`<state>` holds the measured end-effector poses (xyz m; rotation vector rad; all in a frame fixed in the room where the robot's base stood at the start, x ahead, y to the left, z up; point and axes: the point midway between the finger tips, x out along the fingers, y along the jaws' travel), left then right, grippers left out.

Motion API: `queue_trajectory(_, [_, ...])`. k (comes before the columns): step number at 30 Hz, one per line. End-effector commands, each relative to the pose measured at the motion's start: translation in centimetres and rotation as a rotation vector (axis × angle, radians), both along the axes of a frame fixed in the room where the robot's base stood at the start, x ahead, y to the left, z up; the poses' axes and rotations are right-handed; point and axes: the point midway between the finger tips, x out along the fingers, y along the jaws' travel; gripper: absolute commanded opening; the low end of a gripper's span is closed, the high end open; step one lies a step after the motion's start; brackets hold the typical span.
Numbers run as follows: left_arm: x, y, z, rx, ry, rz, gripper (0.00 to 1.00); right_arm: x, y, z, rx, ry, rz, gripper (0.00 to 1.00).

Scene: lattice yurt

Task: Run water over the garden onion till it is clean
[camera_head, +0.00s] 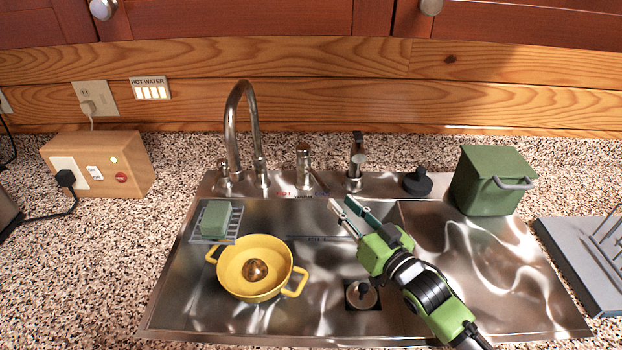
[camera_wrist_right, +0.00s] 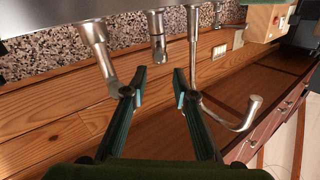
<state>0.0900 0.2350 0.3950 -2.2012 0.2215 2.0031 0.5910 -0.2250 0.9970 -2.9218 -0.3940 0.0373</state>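A small brown onion (camera_head: 255,270) sits in a yellow two-handled pot (camera_head: 231,282) in the left part of the steel sink. A tall gooseneck faucet (camera_head: 232,120) stands behind the sink, to the left of my right gripper; it also shows in the right wrist view (camera_wrist_right: 193,55). I see no water running from it. My right gripper (camera_head: 342,207) is over the sink, right of the pot and apart from it. Its fingers, seen in the right wrist view (camera_wrist_right: 160,82), are spread with nothing held between them. My left gripper is out of view.
A green sponge (camera_head: 215,219) lies on a wire rack (camera_head: 212,240) behind the pot. Smaller fixtures (camera_head: 304,168) and (camera_head: 355,165) line the sink's back edge. A green lidded bin (camera_head: 488,187) stands at the right. A grey dish rack (camera_head: 580,265) is farther right.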

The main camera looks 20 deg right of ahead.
Motion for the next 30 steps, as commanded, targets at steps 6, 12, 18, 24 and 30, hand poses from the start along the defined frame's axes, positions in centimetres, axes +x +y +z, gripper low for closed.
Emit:
queue_trajectory(6, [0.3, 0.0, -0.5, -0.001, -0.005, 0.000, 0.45, 0.7, 0.1, -0.6, 0.000, -0.001, -0.001, 0.26])
queue_trajectory(12, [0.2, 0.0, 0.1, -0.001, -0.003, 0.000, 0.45, 3.5, 0.9, -0.3, 0.001, -0.003, -0.001, 0.26])
queue_trajectory(18, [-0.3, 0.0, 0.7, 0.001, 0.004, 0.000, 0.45, 7.1, 1.9, -0.3, 0.002, -0.003, -0.001, 0.26])
queue_trajectory(24, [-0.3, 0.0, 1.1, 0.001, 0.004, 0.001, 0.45, 10.4, 2.9, -0.4, 0.001, -0.001, 0.000, 0.26])
queue_trajectory(30, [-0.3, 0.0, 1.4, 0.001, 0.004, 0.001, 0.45, 12.5, 3.4, -0.6, 0.000, 0.000, 0.000, 0.26])
